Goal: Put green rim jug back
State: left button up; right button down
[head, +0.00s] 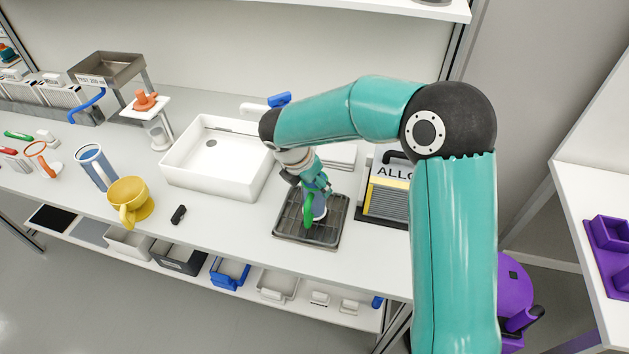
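The green rim jug (320,209) is at the dark drip tray (290,229), with its green handle toward the front left. Its body looks blue and pale, and its upper part is largely hidden by my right gripper. My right gripper (318,184) comes down from above, right at the jug's rim. Whether its fingers are closed on the rim is too small and covered to tell. I cannot tell if the jug's base touches the tray. My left gripper is not in view.
A white sink (218,165) is left of the tray. A yellow jug (130,199), a blue jug (95,167) and a small black item (178,214) stand further left. A boxy unit with yellow edging (387,197) is close on the right. Bins fill the lower shelf.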

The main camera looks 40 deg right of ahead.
jog(key=shift+c, duration=1.3)
grip_release()
jog(key=shift+r, duration=0.1)
jog(key=v, duration=1.2)
